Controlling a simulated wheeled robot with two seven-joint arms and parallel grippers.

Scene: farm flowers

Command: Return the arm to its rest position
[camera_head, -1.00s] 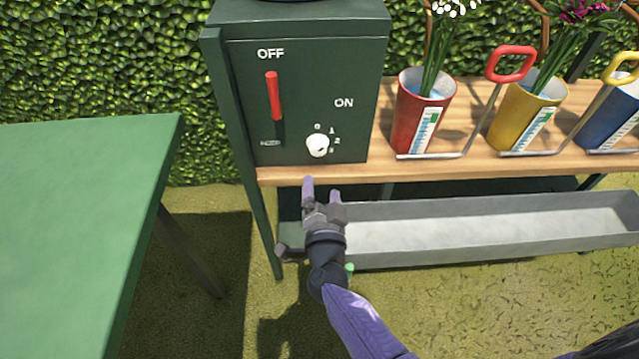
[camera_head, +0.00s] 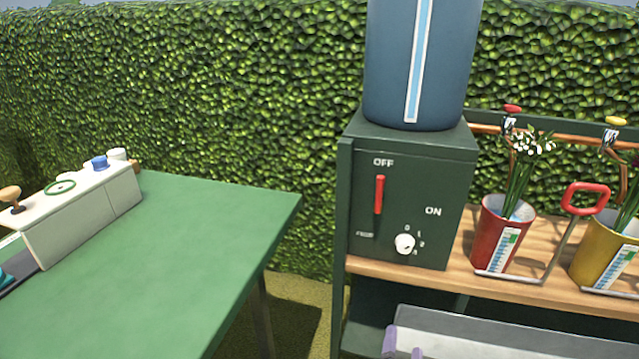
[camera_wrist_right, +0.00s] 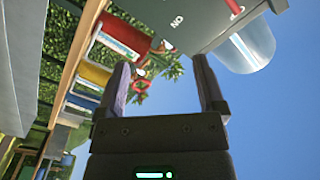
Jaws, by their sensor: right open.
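My right gripper (camera_head: 403,348) shows only as two purple fingertips at the bottom edge of the head view, in front of the grey trough. In the right wrist view my right gripper (camera_wrist_right: 161,78) is open, with nothing between its fingers. The dark green control box (camera_head: 410,190) stands beyond it on the shelf, with a red lever (camera_head: 379,194) by OFF and a white dial (camera_head: 404,244). The gripper is below the box and apart from it. The rest of my right arm is hidden below the frame. My left gripper is not in view.
A blue tank (camera_head: 445,60) stands on the box. A red cup (camera_head: 497,238) with white flowers and a yellow cup (camera_head: 603,255) stand on the wooden shelf (camera_head: 535,312), above a grey trough (camera_head: 490,335). A green table (camera_head: 215,230) is at left, its middle clear.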

